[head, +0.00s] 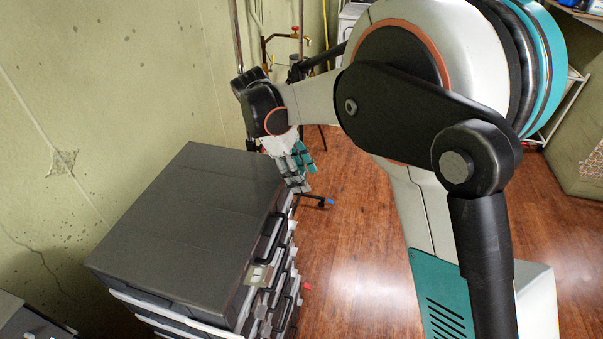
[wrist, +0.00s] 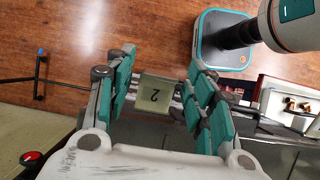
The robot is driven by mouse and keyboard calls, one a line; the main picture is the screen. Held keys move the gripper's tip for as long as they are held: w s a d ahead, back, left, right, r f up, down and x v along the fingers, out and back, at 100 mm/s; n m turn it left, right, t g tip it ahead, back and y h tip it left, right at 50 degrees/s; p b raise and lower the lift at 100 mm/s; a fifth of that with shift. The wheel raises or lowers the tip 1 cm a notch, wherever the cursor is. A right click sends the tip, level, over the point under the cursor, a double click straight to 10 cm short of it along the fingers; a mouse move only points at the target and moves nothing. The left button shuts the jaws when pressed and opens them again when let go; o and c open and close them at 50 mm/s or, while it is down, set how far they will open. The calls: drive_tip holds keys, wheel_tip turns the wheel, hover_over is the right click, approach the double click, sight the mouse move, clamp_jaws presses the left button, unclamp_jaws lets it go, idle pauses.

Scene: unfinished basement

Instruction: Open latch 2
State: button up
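Latch 2 shows in the wrist view as a pale grey-green tile (wrist: 156,92) marked "2" on the side of a dark grey case (head: 190,220). My gripper (wrist: 162,62) is open, with one teal-padded finger on each side of the tile. Gaps show between the tile and the pads, and I see no clear contact. In the head view my gripper (head: 297,165) is at the far end of the case's right-hand side, beside its top edge. Latch 2 itself is hidden there by my gripper.
A black handle (head: 269,240) and another pale latch (head: 258,275) are on the same side of the case, nearer the camera. Stacked drawers or cases lie below. A pale green wall (head: 90,130) is at the left, with pipes behind.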

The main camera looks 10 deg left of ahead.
drive_tip(key=v, duration=1.2)
drive_tip(key=shift+s+d+r, duration=0.1)
